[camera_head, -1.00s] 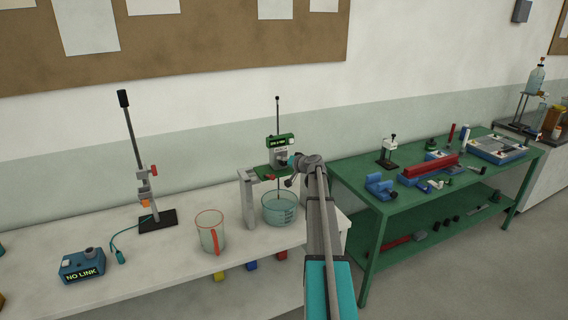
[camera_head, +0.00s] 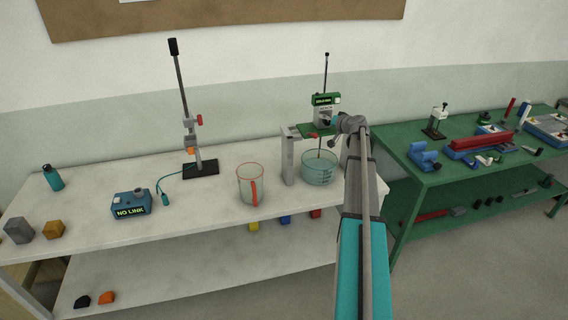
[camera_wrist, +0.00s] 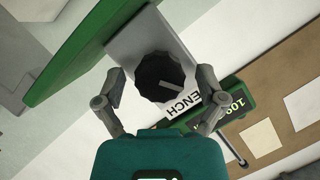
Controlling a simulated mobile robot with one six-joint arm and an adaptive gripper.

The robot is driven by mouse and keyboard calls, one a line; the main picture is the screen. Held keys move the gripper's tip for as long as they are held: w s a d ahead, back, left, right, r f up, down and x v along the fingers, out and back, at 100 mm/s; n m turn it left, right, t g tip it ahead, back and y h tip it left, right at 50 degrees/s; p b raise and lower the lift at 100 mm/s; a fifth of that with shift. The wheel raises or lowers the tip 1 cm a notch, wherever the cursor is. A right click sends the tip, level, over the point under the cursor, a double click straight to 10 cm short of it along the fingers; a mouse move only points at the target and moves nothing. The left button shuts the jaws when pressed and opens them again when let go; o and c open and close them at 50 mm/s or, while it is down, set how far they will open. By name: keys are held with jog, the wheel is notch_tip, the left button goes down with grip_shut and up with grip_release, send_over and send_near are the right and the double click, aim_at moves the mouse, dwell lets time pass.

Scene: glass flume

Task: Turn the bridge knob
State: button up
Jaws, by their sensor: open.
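The bridge knob (camera_wrist: 161,77) is a round black knob with a pale pointer line, on a grey face with lettering that reads "ENCH" in the wrist view. My gripper (camera_wrist: 160,82) is open, with one finger on each side of the knob; whether they touch it I cannot tell. In the head view my gripper (camera_head: 340,121) is at the right side of the bridge instrument (camera_head: 322,116), a grey body with a green display on a green plate (camera_head: 313,130). The knob is hidden there.
A glass bowl (camera_head: 319,173) stands under the green plate. A clear jug (camera_head: 244,184) with a red handle, a "NO LINK" box (camera_head: 131,205) and a clamp stand (camera_head: 200,169) stand left on the white bench (camera_head: 110,240). A green bench (camera_head: 465,165) with tools is at the right.

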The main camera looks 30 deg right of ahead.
jog(key=shift+a+r+n+g+h+p, duration=0.15)
jog(key=shift+n+g+h+p, duration=0.25)
jog(key=shift+n+h, duration=0.55)
jog(key=d+p+v, duration=0.1)
jog(key=p+v, duration=0.4)
jog(key=v, duration=0.9)
jog(key=a+f+n+g+y+b, duration=0.1)
jog(key=a+f+g, duration=0.1)
jog(key=a, duration=0.8)
jog(key=a+f+n+g+y+b, duration=0.1)
jog(key=a+f, duration=0.4)
jog(key=a, duration=0.5)
jog(key=a+f+n+g+y+b, duration=0.1)
jog(key=a+f+n+g+y, duration=0.1)
jog(key=a, duration=0.8)
notch_tip(320, 180, down, 2)
jog(key=shift+s+f+g+y+b, duration=0.2)
jog(key=shift+s+g+y+b, duration=0.1)
jog(key=shift+g+y+b, duration=0.15)
jog(key=shift+d, duration=0.15)
